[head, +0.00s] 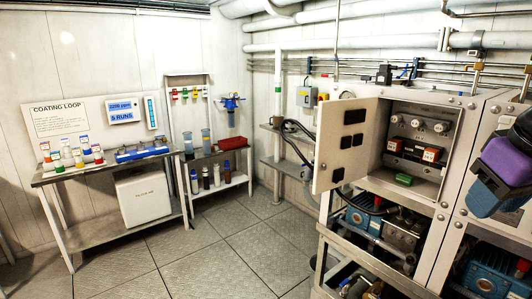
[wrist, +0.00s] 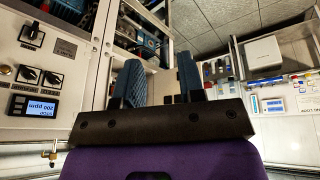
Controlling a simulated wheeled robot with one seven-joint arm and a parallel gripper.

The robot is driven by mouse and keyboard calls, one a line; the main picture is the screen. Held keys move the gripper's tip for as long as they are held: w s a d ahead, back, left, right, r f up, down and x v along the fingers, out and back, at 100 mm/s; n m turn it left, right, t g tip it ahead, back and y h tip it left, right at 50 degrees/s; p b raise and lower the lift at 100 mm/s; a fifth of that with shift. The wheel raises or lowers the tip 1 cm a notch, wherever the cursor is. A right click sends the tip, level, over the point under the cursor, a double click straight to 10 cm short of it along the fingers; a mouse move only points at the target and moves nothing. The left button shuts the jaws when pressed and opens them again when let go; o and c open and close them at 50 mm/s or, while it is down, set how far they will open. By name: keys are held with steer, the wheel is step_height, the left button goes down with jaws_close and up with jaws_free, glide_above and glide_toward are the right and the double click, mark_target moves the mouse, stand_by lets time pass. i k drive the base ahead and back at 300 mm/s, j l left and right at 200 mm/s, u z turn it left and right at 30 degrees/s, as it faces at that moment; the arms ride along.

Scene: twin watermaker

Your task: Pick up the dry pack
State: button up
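No item in view is plainly labelled as the dry pack. In the head view two small red-and-white blocks, a left one (head: 395,144) and a right one (head: 431,154), sit in the open cabinet (head: 442,188), and a green block (head: 404,179) lies on its floor. I cannot tell whether any of these is the dry pack. My gripper, with a purple body, is at the right edge of the head view, apart from these blocks. In the wrist view my gripper (wrist: 161,82) has its two blue-grey fingers spread, with no object seen held between them.
The cabinet door (head: 346,143) stands open to the left. Blue pumps (head: 362,215) sit below. A bench (head: 105,167) with bottles and a white box (head: 144,196) stands at the left, beside a shelf with a red bin (head: 232,142). The floor (head: 215,245) between is clear.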

mark_target(401, 178)
steer(key=i+j+z, duration=0.4)
steer(key=i+j, duration=0.15)
steer(key=i+j+z, duration=0.4)
steer(key=j, duration=0.3)
steer(key=i+j+z, duration=0.15)
steer(key=j, duration=0.25)
steer(key=i+j+z, duration=0.2)
steer(key=j, duration=0.2)
steer(key=k+j+z, duration=0.2)
steer(key=j+z, duration=0.2)
steer(key=j, duration=0.25)
steer(key=k+j+z, duration=0.2)
steer(key=l, duration=0.7)
steer(key=i+j, duration=0.05)
